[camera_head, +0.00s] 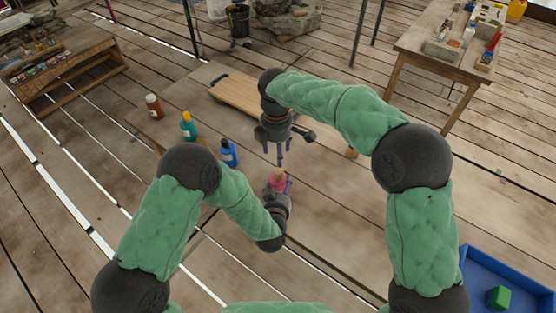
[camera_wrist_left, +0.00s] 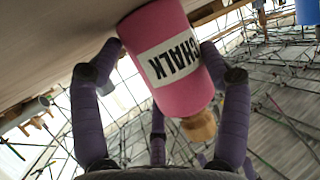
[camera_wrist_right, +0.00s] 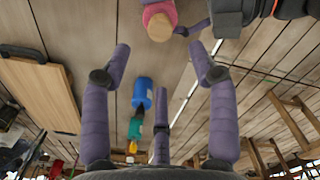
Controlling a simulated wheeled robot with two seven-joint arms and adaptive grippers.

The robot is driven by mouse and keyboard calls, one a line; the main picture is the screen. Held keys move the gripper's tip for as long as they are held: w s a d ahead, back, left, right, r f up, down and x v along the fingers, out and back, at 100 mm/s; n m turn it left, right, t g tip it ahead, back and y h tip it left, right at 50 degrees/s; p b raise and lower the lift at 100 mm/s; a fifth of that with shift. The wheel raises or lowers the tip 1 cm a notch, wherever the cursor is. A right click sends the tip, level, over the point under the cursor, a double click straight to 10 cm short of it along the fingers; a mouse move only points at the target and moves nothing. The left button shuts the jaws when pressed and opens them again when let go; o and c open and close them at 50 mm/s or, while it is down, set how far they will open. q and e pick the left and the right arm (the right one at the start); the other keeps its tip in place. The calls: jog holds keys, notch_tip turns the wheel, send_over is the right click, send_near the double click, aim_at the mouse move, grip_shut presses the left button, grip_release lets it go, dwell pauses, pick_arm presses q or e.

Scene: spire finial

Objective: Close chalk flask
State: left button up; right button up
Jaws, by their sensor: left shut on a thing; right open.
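The chalk flask is a pink cylinder with a white CHALK label in the left wrist view (camera_wrist_left: 178,62); its pink side also shows in the head view (camera_head: 279,182). A tan, cork-like piece (camera_wrist_left: 199,127) sits at its neck end and shows round in the right wrist view (camera_wrist_right: 160,27). My left gripper (camera_head: 278,184) is shut on the flask's body, with a finger on each side. My right gripper (camera_head: 281,161) is open and empty, pointing down just above the flask in the head view. Its fingers are spread apart in the right wrist view (camera_wrist_right: 160,52).
A blue bottle (camera_head: 229,153), a green bottle (camera_head: 188,126) and a brown bottle (camera_head: 154,106) stand left of the grippers. A wooden board (camera_head: 236,95) lies behind. A blue tray with a green block (camera_head: 499,297) is at lower right.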

pick_arm(q)
jog(key=shift+s+f, duration=0.1)
jog(key=shift+f, duration=0.05)
pick_arm(e)
jog(key=shift+r, duration=0.75)
pick_arm(q)
jog(key=o, duration=1.7)
jog(key=v, duration=1.2)
jog(key=shift+d, duration=0.1)
pick_arm(e)
jog(key=shift+f, duration=0.1)
